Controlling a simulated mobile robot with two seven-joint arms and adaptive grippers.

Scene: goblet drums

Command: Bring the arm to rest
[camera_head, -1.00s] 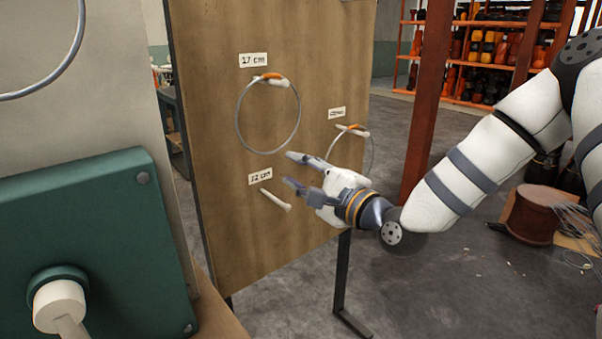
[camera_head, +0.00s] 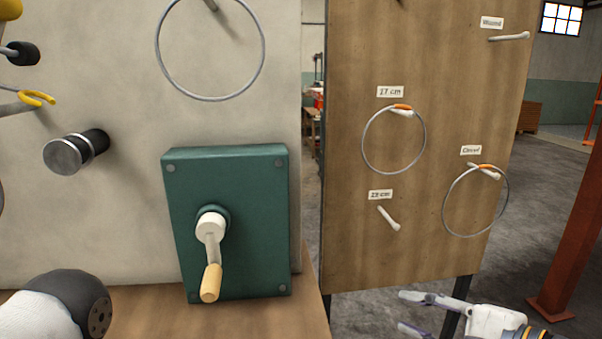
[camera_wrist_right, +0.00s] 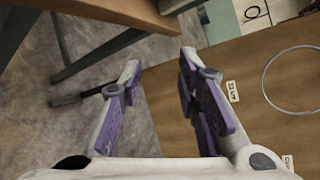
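My right gripper (camera_head: 404,311) is at the bottom right of the head view, low in front of the wooden board's lower edge. Its two fingers are spread and nothing is between them. The right wrist view also shows the open fingers (camera_wrist_right: 160,85), with grey floor and the board's edge beyond the gap. Part of my left arm (camera_head: 60,305), a white link with a black joint, shows at the bottom left. My left gripper is out of view.
The wooden board (camera_head: 450,90) carries labelled pegs, a 17 cm ring (camera_head: 365,155) and another ring (camera_head: 445,212). A green crank box (camera_head: 180,240) is on the pale panel left of it. A rust-coloured post (camera_head: 575,240) stands at right. Floor (camera_head: 375,315) shows below the board.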

